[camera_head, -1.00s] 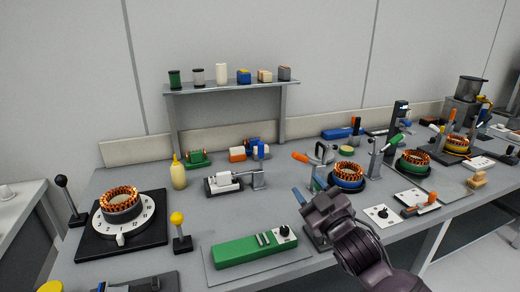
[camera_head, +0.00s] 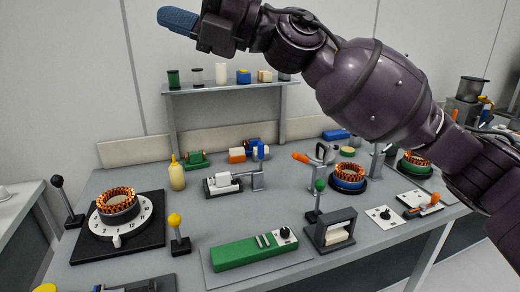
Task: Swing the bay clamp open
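A clamp with an orange handle (camera_head: 301,157) stands beside a copper-wound stator in a blue ring (camera_head: 347,176), right of the table's middle; I cannot tell for sure that it is the bay clamp. My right gripper (camera_head: 178,20) is raised high above the shelf, at the upper left, away from both clamps. Its blue fingers are seen side-on, so their opening is unclear. My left gripper is out of view.
A dark frame (camera_head: 331,234) with a green-knobbed lever stands at the table's front, beside a green box (camera_head: 240,251). A stator on a white dial (camera_head: 119,215) is at left. A shelf (camera_head: 225,88) with several containers stands behind.

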